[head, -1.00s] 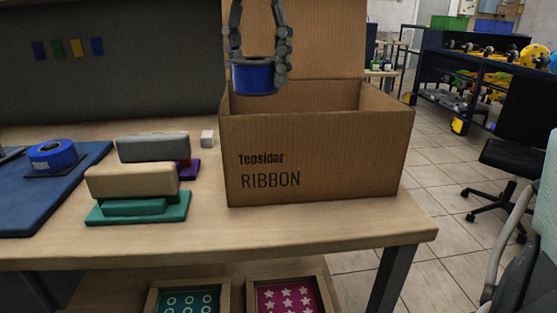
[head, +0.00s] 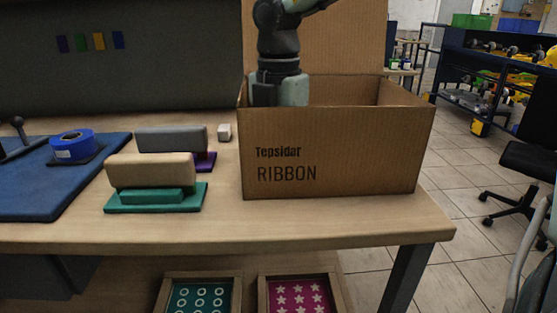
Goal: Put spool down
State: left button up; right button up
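The cardboard box (head: 335,150) labelled "Tepsidar RIBBON" stands open on the table, its back flap upright. My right gripper (head: 279,90) reaches down into the left part of the box, coming from above. Its fingers are hidden behind the box's front wall, so I cannot see whether they are open or shut. The blue spool that hung in this gripper earlier is out of sight now, behind the same wall. My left gripper is not in view.
Another blue spool (head: 73,147) sits on the blue mat (head: 40,190) at left. Two block-like stamps, one teal-based (head: 155,185) and one purple-based (head: 172,142), stand left of the box. Trays with patterns (head: 202,277) sit below.

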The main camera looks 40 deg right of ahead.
jog(key=shift+f, duration=0.15)
jog(key=o, duration=1.1)
jog(key=shift+o, duration=0.2)
notch_tip(320, 180, up, 12)
